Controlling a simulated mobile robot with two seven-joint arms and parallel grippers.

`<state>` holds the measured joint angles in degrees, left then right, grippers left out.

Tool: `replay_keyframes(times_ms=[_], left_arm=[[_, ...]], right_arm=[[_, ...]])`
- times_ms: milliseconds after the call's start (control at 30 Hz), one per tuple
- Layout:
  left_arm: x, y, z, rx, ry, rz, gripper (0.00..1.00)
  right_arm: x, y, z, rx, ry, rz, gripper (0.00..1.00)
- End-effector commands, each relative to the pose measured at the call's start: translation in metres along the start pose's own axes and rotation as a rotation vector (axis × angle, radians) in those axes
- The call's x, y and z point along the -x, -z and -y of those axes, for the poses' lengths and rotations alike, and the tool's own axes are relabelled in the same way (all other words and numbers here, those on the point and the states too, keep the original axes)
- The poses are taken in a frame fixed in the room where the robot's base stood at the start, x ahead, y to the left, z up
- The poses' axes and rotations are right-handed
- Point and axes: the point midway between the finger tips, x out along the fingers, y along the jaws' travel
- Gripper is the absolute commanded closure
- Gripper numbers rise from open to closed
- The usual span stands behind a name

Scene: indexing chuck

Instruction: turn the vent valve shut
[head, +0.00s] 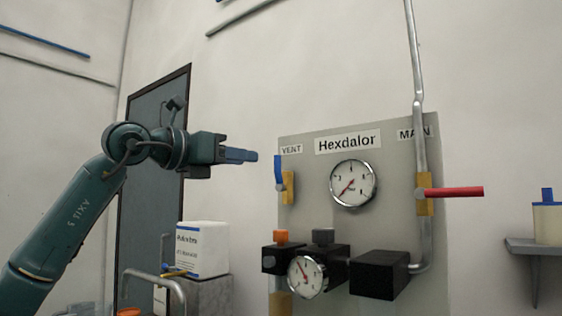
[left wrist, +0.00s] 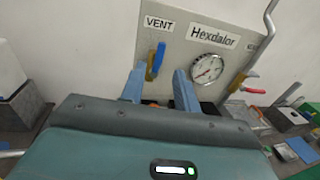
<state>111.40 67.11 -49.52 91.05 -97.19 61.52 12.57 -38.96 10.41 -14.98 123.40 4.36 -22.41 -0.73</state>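The vent valve's blue handle (head: 278,172) stands roughly upright beside its brass body (head: 288,187), under the VENT label (head: 291,149) on the grey panel. In the left wrist view, the blue handle (left wrist: 160,55) shows ahead of my fingers, with its brass body (left wrist: 150,71) close behind it. My left gripper (head: 254,156) is left of the handle in the head view, level with its upper end and apart from it. In the left wrist view, the gripper's (left wrist: 157,72) two blue fingers are spread with nothing between them. My right gripper is not in view.
The panel (head: 390,150) also carries a gauge (head: 353,184) and the main valve's red handle (head: 455,191), which sticks out to the right. Below are black blocks (head: 380,275) and a second gauge (head: 307,276). A white box (head: 203,248) stands at lower left.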

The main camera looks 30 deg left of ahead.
Motion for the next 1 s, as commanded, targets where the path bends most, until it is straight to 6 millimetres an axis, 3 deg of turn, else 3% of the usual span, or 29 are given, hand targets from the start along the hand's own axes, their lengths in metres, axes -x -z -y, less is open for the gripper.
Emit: replay_keyframes(times_ms=[200,433,600,900,1000], left_arm=[[-0.049,-0.003,0.001,0.001,0.003,-0.002,0.69],[-0.086,-0.002,0.001,0.001,0.003,-0.001,0.69],[-0.097,-0.001,0.001,0.001,0.003,0.0,0.69],[-0.099,0.0,0.001,0.001,0.003,0.001,0.69],[-0.099,0.0,0.001,0.001,0.003,0.001,0.77]], right_arm=[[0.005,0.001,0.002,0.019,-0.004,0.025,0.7],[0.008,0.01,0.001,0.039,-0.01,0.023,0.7],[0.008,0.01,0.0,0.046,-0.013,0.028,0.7],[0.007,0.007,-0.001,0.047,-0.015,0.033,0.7],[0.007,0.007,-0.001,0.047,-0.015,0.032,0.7]])
